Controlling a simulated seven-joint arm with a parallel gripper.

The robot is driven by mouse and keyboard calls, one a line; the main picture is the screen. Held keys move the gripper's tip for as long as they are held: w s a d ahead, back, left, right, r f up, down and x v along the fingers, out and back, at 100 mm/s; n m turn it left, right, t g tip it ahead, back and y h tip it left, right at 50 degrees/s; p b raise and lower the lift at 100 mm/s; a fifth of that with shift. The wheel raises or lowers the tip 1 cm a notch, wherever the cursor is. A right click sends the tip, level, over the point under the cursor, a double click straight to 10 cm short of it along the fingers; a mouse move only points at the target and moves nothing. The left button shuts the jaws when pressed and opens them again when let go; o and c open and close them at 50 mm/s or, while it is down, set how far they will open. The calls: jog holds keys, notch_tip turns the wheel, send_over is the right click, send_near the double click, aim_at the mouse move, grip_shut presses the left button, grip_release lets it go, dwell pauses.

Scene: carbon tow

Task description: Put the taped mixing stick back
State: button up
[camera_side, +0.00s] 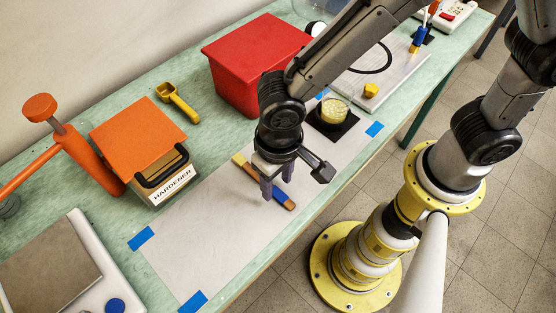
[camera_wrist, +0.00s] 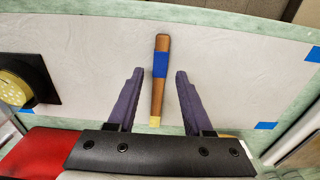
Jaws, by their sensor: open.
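The mixing stick (camera_wrist: 158,95) is brown wood with blue tape around its middle and a yellowish end. It lies flat on the white sheet (camera_wrist: 230,65). In the side view the stick (camera_side: 289,205) is partly hidden behind my gripper (camera_side: 276,190). In the wrist view the open fingers of my gripper (camera_wrist: 154,92) stand on either side of the stick, with a gap on both sides. A blue and orange holder (camera_side: 416,42) with upright items stands at the far end of the table.
A cup of yellow material (camera_side: 334,108) stands on a black pad near the gripper. An orange-handled tool (camera_side: 90,155) and a scale (camera_side: 50,270) are at left. The sheet's left part is clear.

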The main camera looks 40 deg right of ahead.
notch_tip(320, 180, up, 10)
jog(key=w+d+r+t+y, duration=0.1)
jog(key=d+r, duration=0.3)
jog(key=d, duration=0.3)
jog(key=d+r+t, duration=0.1)
jog(key=d+r, duration=0.2)
jog(key=d, duration=0.5)
jog(key=s+d+t, duration=0.1)
jog(key=s+d, duration=0.2)
jog(key=d, duration=0.3)
jog(key=s+d+r+t+h, duration=0.1)
jog(key=s+d+t, duration=0.1)
jog(key=s+d, duration=0.2)
jog(key=shift+s+d+r, duration=0.25)
jog(key=shift+d, duration=0.75)
